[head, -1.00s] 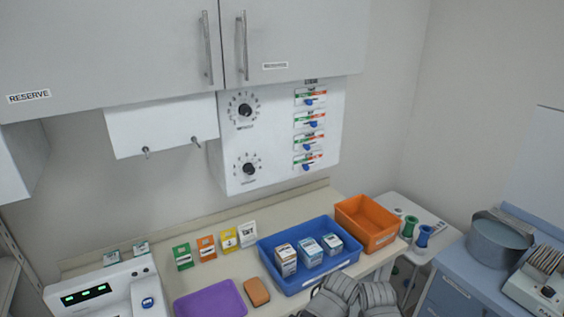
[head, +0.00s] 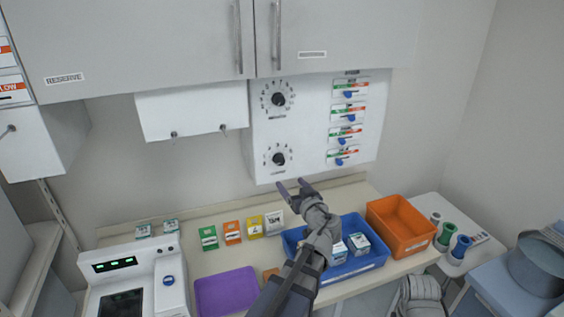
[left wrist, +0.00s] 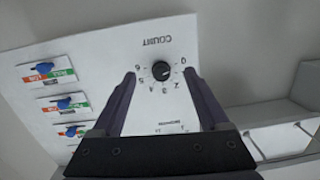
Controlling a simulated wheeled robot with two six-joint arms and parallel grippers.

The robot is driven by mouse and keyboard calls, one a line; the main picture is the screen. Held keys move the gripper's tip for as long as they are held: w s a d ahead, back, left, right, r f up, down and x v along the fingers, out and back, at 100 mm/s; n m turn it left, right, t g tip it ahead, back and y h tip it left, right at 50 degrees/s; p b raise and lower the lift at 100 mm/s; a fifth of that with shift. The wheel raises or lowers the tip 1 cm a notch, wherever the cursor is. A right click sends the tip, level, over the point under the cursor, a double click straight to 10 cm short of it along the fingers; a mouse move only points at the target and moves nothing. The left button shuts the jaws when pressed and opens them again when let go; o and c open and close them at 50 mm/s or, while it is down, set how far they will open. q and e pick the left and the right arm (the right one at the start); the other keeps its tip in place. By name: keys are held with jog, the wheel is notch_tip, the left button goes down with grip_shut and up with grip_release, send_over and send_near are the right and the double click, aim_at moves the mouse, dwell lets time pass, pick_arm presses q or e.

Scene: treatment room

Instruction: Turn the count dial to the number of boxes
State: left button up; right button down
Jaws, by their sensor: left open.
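The count dial (head: 278,159) is the lower black knob on the white wall panel, with numbers around it. In the left wrist view the dial (left wrist: 161,70) appears upside down, with its COUNT label; I cannot read its setting surely. My left gripper (head: 292,187) is open and empty, just below and in front of the dial. In the left wrist view its fingers (left wrist: 160,82) straddle the dial in the picture, with no visible contact. Small boxes (head: 359,244) stand in the blue tray (head: 356,272); my left arm hides part of it.
A second dial (head: 278,99) sits above, and several blue-knobbed sliders (head: 345,131) lie to the right. Below are an orange bin (head: 400,247), a purple tray (head: 226,292), coloured packets (head: 232,233) and a white device (head: 135,285). Cabinets (head: 340,35) hang above.

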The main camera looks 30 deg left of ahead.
aim_at(281, 163)
pick_arm(q)
jog(key=shift+t+y, duration=0.4)
jog(key=shift+t, duration=0.1)
jog(key=shift+w+a+r, duration=0.4)
jog(key=shift+w+a, duration=0.6)
jog(key=shift+a, duration=0.2)
jog(key=shift+w+a+r, duration=0.45)
jog(key=shift+w+a, duration=0.55)
jog(key=shift+a, duration=0.2)
jog(key=shift+w+a+r, duration=0.4)
jog(key=shift+w+a, duration=0.6)
jog(key=shift+a, duration=0.2)
jog(key=shift+c, duration=0.2)
grip_shut()
